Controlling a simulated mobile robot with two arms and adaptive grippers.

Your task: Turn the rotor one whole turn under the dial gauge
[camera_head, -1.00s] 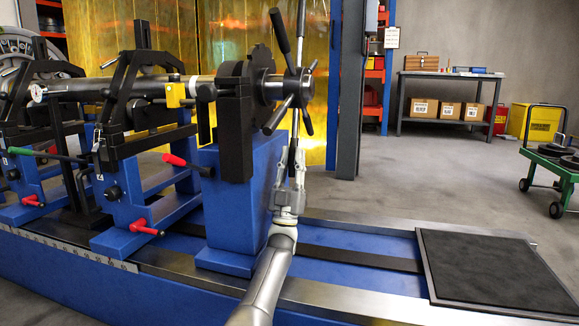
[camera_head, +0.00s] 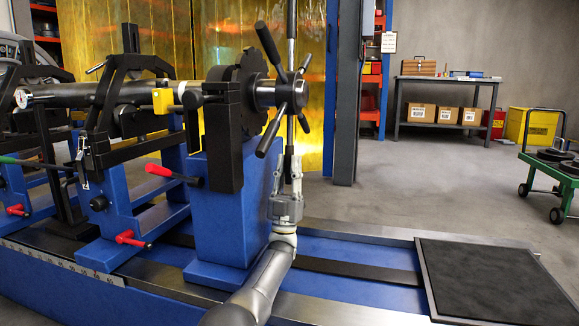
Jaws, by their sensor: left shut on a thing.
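The rotor's grey shaft (camera_head: 68,95) lies level across blue stands. At its right end is a dark toothed disc (camera_head: 252,92) and a hub with black spokes (camera_head: 267,45). A small round white dial (camera_head: 21,98), apparently the dial gauge, shows at the far left; its reading is too small to tell. My left gripper (camera_head: 286,172) points up below the hub, right of the blue pedestal. It is shut around the lower part of a thin upright rod (camera_head: 290,135) that runs up past the hub; how the rod joins the hub is unclear. My right gripper is out of view.
Red-handled levers (camera_head: 160,171) stick out from the blue stands. A dark mat (camera_head: 490,275) covers the bed's right end. A grey post (camera_head: 347,100) stands behind. A bench (camera_head: 447,125) and a green cart (camera_head: 550,165) stand at the back right, with free floor before them.

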